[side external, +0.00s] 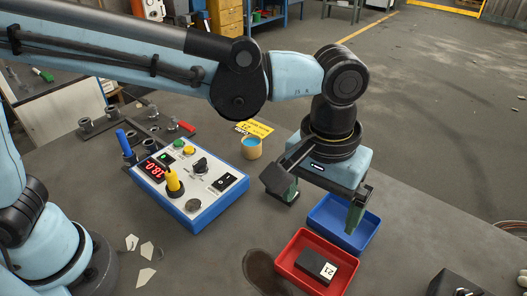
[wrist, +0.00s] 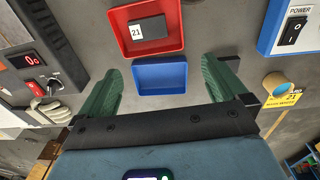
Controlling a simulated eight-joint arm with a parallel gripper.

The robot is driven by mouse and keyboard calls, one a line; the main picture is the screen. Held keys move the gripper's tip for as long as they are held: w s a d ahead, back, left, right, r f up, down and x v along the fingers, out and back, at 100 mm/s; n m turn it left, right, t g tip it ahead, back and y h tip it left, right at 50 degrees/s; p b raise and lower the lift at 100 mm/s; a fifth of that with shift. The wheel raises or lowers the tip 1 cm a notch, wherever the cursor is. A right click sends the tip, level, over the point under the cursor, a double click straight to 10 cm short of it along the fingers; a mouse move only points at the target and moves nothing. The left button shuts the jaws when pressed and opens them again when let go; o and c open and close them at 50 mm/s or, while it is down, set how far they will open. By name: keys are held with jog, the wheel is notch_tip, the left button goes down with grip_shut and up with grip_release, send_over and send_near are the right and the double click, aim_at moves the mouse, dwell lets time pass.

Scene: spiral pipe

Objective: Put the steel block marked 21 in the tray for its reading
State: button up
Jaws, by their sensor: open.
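The dark steel block (side external: 316,266) with a white label marked 21 lies in the red tray (side external: 284,267). It also shows in the wrist view (wrist: 152,28), inside the red tray (wrist: 176,12). The blue tray (side external: 371,234) is empty and stands beside the red one; it also shows in the wrist view (wrist: 160,78). My gripper (side external: 323,204) is open and empty, with green fingers apart, over the side of the blue tray away from the red one. In the wrist view the fingers (wrist: 161,66) frame the blue tray.
White shards (side external: 145,262) and a dark stain (side external: 262,272) mark the bench.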

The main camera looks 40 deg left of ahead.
jog(key=s+a+t, duration=0.2)
jog(key=a+t, duration=0.4)
jog(key=a, duration=2.3)
jog(key=shift+a+t, duration=0.3)
jog(key=shift+t, duration=0.1)
